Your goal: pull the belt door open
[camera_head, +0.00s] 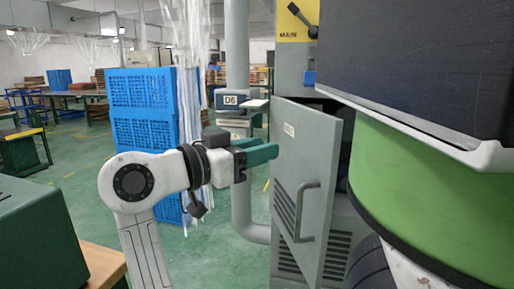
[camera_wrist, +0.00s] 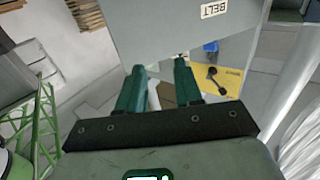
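The belt door (camera_head: 314,165) is a grey panel with louvre slots, a bar handle (camera_head: 300,212) and a small label. It stands ajar, angled out from its cabinet, with a gap along its right side. In the wrist view the door (camera_wrist: 180,25) appears upside down at the top, with its BELT label readable. My gripper (camera_head: 262,156) is at the door's left side in the head view, above and left of the handle. In the wrist view its two green fingers (camera_wrist: 160,72) are apart with nothing held between them. Whether they touch the door cannot be told.
A yellow MAIN switch panel (camera_head: 297,20) is above and behind the door. A green drum (camera_head: 425,195) under a dark box fills the right. A grey pipe (camera_head: 240,60) and blue crates (camera_head: 140,90) stand behind my arm. Green floor shows at left.

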